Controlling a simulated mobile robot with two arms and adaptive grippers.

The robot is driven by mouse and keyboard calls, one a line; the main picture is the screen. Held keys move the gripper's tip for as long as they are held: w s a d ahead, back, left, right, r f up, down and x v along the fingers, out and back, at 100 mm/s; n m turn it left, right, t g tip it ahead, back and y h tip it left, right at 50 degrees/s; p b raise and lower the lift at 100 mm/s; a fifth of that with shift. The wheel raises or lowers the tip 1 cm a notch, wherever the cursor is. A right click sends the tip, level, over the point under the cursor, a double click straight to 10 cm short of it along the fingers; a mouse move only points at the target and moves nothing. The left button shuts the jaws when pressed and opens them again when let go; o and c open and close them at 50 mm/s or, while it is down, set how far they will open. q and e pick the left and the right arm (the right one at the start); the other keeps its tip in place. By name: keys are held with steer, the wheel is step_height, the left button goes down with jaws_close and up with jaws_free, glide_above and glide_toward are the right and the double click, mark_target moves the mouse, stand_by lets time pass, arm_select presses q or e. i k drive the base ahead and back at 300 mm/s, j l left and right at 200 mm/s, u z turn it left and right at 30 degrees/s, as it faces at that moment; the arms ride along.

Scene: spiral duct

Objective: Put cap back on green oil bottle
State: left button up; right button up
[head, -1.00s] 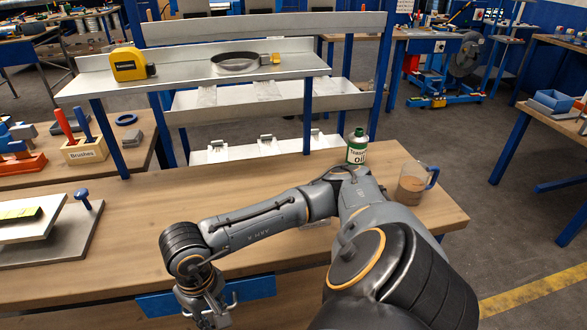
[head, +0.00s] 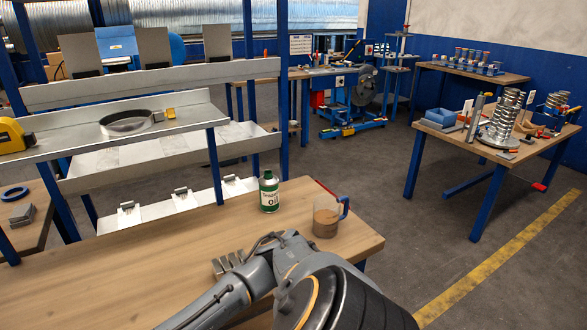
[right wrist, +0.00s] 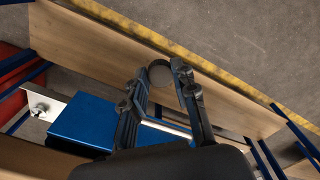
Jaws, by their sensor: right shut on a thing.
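The green oil bottle (head: 269,192) stands upright near the far edge of the wooden workbench (head: 330,250) in the head view. In the right wrist view my right gripper (right wrist: 161,76) is shut on a small dark round piece (right wrist: 160,71) that looks like the cap. It is in front of the bench's edge, apart from the bottle. My left gripper is not in view.
A measuring jug (head: 326,219) with brown liquid stands just right of the bottle. A grey metal part (head: 228,262) lies on the bench by my arm. A metal shelf rack (head: 150,135) rises behind the bench. A blue drawer (right wrist: 82,126) shows in the right wrist view.

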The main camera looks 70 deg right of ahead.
mark_target(269, 183)
steer(key=k+l+z, duration=0.1)
steer(key=z, duration=0.4)
steer(key=l+z, duration=0.35)
steer(key=z, duration=0.15)
steer(key=k+l+z, duration=0.1)
steer(key=l+z, duration=0.15)
steer(key=z, duration=0.25)
steer(key=l+z, duration=0.25)
steer(key=z, duration=0.25)
steer(key=i+l+z, duration=0.1)
steer(key=z, duration=0.4)
steer(key=i+l+z, duration=0.15)
steer(key=l+z, duration=0.15)
steer(key=z, duration=0.15)
steer(key=i+l+u, duration=0.4)
steer(key=u, duration=0.35)
steer(key=l+u, duration=0.15)
steer(key=u, duration=0.3)
steer(key=i+l+u, duration=0.1)
steer(key=u, duration=0.35)
steer(key=l+u, duration=0.25)
steer(key=u, duration=0.2)
steer(key=l+u, duration=0.5)
steer(key=i+l, duration=0.05)
